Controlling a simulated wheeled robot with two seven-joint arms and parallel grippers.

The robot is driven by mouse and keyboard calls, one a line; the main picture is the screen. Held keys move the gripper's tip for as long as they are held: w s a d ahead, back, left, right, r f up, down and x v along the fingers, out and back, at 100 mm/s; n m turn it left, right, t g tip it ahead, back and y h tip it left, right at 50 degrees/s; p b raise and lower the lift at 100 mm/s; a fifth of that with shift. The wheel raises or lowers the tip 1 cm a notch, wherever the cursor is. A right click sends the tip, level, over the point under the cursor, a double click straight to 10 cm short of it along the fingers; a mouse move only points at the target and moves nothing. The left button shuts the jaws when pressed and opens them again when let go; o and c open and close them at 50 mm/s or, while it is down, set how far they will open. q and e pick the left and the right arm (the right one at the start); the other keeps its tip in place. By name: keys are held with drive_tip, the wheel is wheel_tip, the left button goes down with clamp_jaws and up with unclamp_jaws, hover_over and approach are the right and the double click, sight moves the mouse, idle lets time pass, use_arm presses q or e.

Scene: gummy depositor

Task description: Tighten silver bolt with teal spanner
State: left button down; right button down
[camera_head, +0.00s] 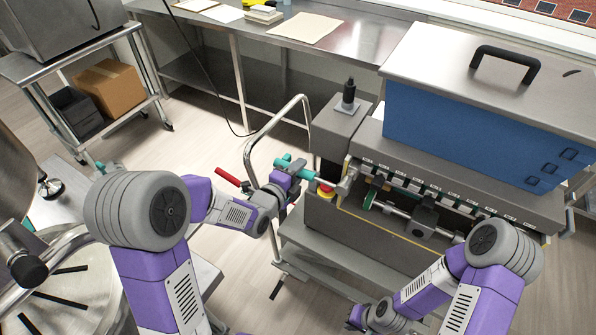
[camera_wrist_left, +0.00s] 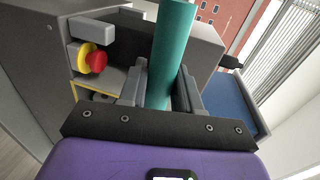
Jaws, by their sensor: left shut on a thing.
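My left gripper (camera_head: 290,178) is shut on the teal spanner (camera_head: 297,168), beside the near left corner of the depositor machine. In the left wrist view the spanner's thick teal handle (camera_wrist_left: 170,50) stands between the two grey fingers and runs out of the top of the picture, so its head is hidden there. A silver fitting (camera_head: 349,176) shows on the machine just right of the spanner; I cannot tell whether it is the silver bolt. My right gripper (camera_head: 366,316) is low at the bottom of the head view, and its fingers are not clear.
A red emergency button (camera_head: 326,190) on a yellow base sits close to the left gripper; it also shows in the wrist view (camera_wrist_left: 96,62). A red handle (camera_head: 228,177) lies left of the gripper. The blue hopper (camera_head: 480,125) rises behind. A steel table (camera_head: 350,45) stands at the back.

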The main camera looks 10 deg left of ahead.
use_arm(q)
drive_tip(key=shift+w+d, duration=0.1)
drive_tip(key=shift+w, duration=0.15)
idle(0.4)
drive_tip(key=shift+w, duration=0.75)
wheel_tip(320, 180, up, 7)
drive_tip(key=m+y, duration=0.2)
drive_tip(key=m, duration=0.3)
hover_over(303, 172)
drive_tip(key=w, duration=0.2)
drive_tip(key=shift+d+t, duration=0.3)
drive_tip(key=shift+t, duration=0.1)
drive_tip(key=shift+v, duration=1.05)
drive_tip(key=shift+a+f, duration=0.15)
drive_tip(key=shift+a+f+p+v, duration=0.1)
drive_tip(key=shift+f+p+v, duration=0.15)
drive_tip(key=shift+v, duration=0.7)
drive_tip(key=shift+a+f+p+v, duration=0.1)
drive_tip(key=shift+a+p+v, duration=0.1)
drive_tip(key=shift+v, duration=0.8)
